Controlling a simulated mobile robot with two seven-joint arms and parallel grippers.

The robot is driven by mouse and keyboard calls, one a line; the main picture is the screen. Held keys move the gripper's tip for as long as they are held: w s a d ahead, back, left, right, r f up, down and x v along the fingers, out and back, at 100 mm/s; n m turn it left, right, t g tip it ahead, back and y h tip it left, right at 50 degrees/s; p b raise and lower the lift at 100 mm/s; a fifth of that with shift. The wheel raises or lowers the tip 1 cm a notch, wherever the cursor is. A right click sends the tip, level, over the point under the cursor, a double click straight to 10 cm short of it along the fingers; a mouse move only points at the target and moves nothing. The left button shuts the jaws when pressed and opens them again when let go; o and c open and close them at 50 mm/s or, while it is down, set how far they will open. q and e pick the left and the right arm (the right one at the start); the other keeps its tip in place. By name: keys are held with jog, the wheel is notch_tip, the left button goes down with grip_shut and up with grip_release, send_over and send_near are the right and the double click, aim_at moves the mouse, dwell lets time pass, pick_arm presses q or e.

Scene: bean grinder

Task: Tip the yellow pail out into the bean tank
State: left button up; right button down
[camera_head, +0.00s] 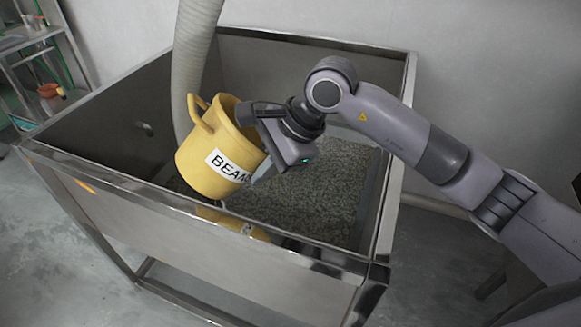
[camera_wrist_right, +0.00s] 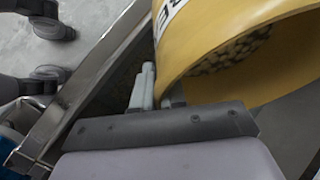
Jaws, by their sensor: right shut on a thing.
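The yellow pail (camera_head: 205,165), with a white BEANS label and a side handle, is held in the air over the left part of the bean tank (camera_head: 215,245). It is tilted. My right gripper (camera_head: 264,168) is shut on the pail's right side, near the rim. My left gripper is not in view.
A ribbed grey hose (camera_head: 192,60) comes down into the tank behind the pail. The tank's metal rim surrounds the pail's space. A shelf (camera_head: 35,40) stands at the far left.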

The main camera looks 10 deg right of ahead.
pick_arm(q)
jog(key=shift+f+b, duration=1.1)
pick_arm(e)
jog(key=shift+d+f+y, duration=0.1)
jog(key=shift+f+y, duration=0.15)
jog(key=shift+y, duration=0.45)
jog(key=shift+d+f+y, duration=0.1)
jog(key=shift+f+y, duration=0.1)
jog(key=shift+y, duration=0.5)
pick_arm(q)
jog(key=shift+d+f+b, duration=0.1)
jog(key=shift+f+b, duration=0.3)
jog(key=shift+b, duration=0.1)
pick_arm(e)
jog(key=shift+w+f, duration=0.1)
jog(key=shift+f, duration=0.05)
pick_arm(q)
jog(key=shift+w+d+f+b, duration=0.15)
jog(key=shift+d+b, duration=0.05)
jog(key=shift+b, duration=0.25)
pick_arm(e)
jog(key=shift+d+f+y, duration=0.1)
jog(key=shift+y, duration=0.3)
pick_arm(q)
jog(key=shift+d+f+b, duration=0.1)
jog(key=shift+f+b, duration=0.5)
jog(key=shift+b, duration=0.2)
pick_arm(e)
jog(key=shift+f+y, duration=0.2)
jog(key=shift+y, duration=0.1)
